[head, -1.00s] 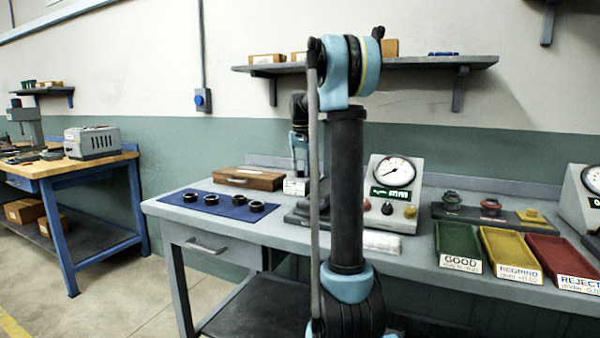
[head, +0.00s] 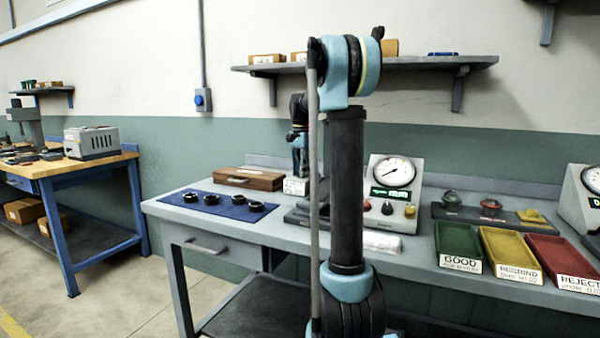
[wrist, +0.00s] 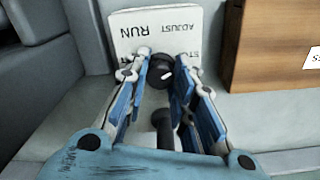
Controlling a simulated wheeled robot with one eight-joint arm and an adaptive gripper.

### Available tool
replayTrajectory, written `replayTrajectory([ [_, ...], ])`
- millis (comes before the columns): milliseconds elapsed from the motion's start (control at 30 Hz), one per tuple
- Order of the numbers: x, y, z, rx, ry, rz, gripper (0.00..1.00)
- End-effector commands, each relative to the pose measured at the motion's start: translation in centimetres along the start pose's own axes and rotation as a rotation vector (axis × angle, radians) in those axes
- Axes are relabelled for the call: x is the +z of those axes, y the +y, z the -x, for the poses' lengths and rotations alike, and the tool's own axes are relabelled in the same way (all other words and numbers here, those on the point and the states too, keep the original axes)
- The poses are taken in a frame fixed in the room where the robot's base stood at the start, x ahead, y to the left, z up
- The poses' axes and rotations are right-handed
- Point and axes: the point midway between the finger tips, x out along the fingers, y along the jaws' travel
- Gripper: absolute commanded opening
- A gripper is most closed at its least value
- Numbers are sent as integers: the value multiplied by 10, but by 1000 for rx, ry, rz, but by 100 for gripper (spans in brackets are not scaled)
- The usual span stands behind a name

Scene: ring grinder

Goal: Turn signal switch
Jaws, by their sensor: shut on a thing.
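The selector switch shows in the wrist view as a round black knob (wrist: 162,72) with a white pointer mark. It sits on a pale plate (wrist: 122,38) lettered RUN, ADJUST and a partly hidden third word. My gripper (wrist: 162,80) has its blue-padded fingers on either side of the knob and is shut on it. In the head view my gripper (head: 299,158) points down over the small white switch box (head: 295,187) on the grey bench. My arm hides part of that area. The pointer's exact label is hard to tell.
A wooden box (head: 249,179) stands close beside the switch, also at right in the wrist view (wrist: 270,45). Black rings lie on a blue mat (head: 232,207). A dial gauge (head: 393,188) and green, yellow and red trays stand to the right. A shelf (head: 420,63) hangs above.

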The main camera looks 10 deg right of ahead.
Motion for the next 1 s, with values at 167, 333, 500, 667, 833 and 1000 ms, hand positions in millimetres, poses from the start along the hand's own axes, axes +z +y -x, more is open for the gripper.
replayTrajectory([
  [167, -1, -3, 1, -6, 3, -57, 0],
  [333, -1, -3, 1, -6, 2, -83, 0],
  [500, -1, -3, 1, -6, 2, -88, 0],
  [667, -1, -3, 1, -6, 2, -88, 0],
  [833, 0, -3, 1, -5, 1, -87, 44],
  [1000, 0, -2, 0, -3, 1, -88, 45],
])
